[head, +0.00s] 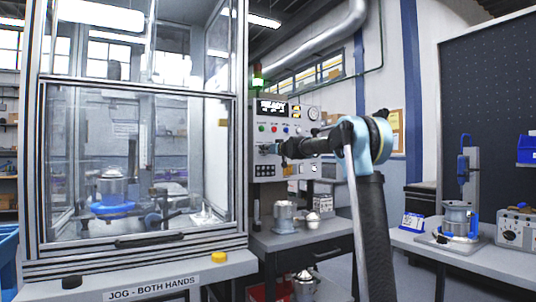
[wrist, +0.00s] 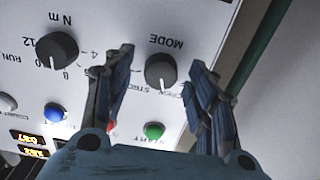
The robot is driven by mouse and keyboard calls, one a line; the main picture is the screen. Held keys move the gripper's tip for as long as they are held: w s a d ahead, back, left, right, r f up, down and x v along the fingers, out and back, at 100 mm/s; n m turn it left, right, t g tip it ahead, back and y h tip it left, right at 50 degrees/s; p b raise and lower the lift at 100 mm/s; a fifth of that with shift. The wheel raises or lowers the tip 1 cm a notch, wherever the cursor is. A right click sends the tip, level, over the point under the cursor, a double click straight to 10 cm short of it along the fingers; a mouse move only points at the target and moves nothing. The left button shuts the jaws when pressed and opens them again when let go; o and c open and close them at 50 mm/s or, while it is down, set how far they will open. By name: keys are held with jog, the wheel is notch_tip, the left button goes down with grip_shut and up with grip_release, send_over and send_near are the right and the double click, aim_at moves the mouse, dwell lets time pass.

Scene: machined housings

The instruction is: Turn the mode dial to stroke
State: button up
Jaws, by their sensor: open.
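The mode dial (wrist: 160,70) is a round black knob on the light control panel, under the upside-down word MODE in the wrist view. A pale mark shows near its lower edge; the small position lettering below is partly legible, and I cannot tell which position is set. My gripper (wrist: 161,82) is open, with one finger to each side of the dial and a visible gap at both sides. In the head view my gripper (head: 274,149) is at the front of the control panel (head: 308,122), and the dial cannot be made out there.
In the wrist view a second black knob (wrist: 57,50) marked N m lies left of the dial. A green button (wrist: 153,130) and a blue button (wrist: 54,112) are close by. The glass-fronted machine (head: 140,170) stands left of the panel; a bench (head: 310,236) with metal parts is below.

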jog(key=shift+w+a, duration=0.25)
jog(key=shift+w, duration=0.1)
